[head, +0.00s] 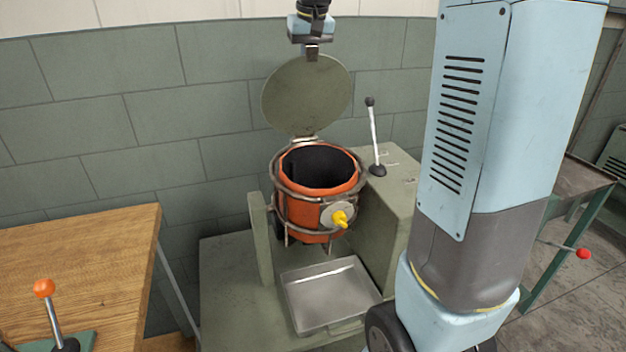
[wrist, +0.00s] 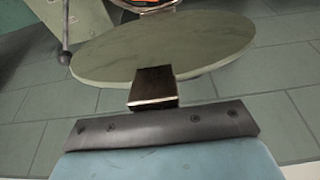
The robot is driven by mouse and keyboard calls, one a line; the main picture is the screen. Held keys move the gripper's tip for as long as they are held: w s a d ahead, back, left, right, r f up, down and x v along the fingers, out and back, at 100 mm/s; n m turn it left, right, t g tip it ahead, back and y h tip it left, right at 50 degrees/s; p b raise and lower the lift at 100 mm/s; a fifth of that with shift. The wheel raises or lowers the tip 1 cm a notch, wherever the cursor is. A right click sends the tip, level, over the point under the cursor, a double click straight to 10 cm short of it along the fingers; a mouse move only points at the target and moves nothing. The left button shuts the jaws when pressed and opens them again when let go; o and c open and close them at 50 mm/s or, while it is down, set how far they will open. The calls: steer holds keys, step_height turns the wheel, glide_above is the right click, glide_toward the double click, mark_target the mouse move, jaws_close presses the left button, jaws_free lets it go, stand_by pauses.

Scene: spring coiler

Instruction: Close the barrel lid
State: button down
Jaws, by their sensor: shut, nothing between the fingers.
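The barrel lid (head: 305,97) is a round grey-green disc standing upright, open, on its hinge at the back of the orange barrel (head: 300,210). The barrel's dark mouth is uncovered. My gripper (head: 312,54) is shut and empty, at the top edge of the lid. In the wrist view the lid (wrist: 165,45) lies right beyond my shut gripper (wrist: 154,88), which overlaps its near edge. I cannot tell whether they touch. A bit of the orange barrel (wrist: 145,3) shows past the lid.
A metal tray (head: 328,290) sits below the barrel. A lever with a black knob (head: 372,135) stands on the machine housing right of the lid. A wooden table (head: 75,265) is at the left. The tiled wall (head: 170,110) is close behind the lid.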

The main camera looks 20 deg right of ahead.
mark_target(314, 72)
steer(key=shift+s+f, duration=0.25)
steer(key=shift+s, duration=0.5)
steer(key=shift+s+f, duration=0.25)
steer(key=shift+s, duration=0.5)
steer(key=shift+s+f, duration=0.25)
steer(key=shift+s, duration=0.5)
steer(key=shift+s+f, duration=0.7)
steer(key=shift+s, duration=0.35)
steer(key=shift+s+f, duration=0.65)
steer(key=shift+s, duration=0.35)
steer(key=s+f, duration=0.3)
steer(key=shift+s+f, duration=0.1)
steer(key=shift+s, duration=0.1)
